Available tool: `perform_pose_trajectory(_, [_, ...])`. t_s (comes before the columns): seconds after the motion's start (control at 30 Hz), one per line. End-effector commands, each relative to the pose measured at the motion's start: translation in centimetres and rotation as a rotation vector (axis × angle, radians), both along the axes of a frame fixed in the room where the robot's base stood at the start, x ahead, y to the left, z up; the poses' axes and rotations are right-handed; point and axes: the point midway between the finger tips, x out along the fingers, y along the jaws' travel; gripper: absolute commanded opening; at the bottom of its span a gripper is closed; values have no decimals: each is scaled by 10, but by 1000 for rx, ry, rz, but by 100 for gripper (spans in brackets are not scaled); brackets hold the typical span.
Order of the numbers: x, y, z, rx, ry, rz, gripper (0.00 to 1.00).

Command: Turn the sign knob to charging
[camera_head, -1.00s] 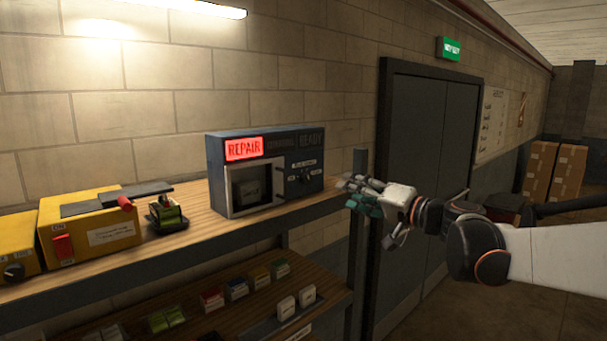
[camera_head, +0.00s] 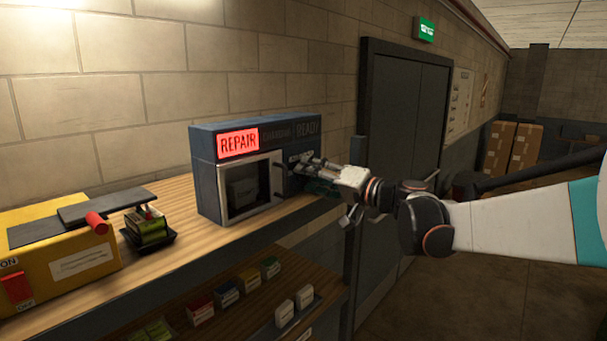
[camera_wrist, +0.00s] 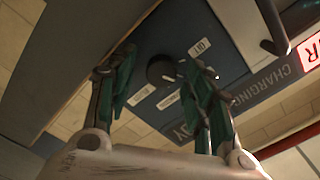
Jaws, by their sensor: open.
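The blue sign box (camera_head: 208,172) stands on the wooden shelf. Its REPAIR panel (camera_head: 238,142) glows red, while the CHARGING and READY panels are dark. The black knob (camera_wrist: 161,69) shows in the wrist view on the box's front, with small white labels around it. My gripper (camera_head: 296,162) is in front of the right part of the box and hides the knob in the head view. In the wrist view its two open fingers (camera_wrist: 160,85) stand either side of the knob, with gaps. I cannot tell whether they touch it.
A door handle (camera_head: 278,180) sits beside the gripper on the box's windowed door. A yellow device (camera_head: 62,262) with a lever and a small tray of batteries (camera_head: 148,232) stand to the left. The lower shelf (camera_head: 240,318) holds several small boxes. A grey double door is behind on the right.

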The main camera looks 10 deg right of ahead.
Motion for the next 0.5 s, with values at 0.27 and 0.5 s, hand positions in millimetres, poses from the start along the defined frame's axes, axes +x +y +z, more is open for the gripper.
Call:
perform_pose_trajectory(0.27, [0,0,0,0,0,0,32])
perform_pose_trajectory(0.5, [0,0,0,0,0,0,4])
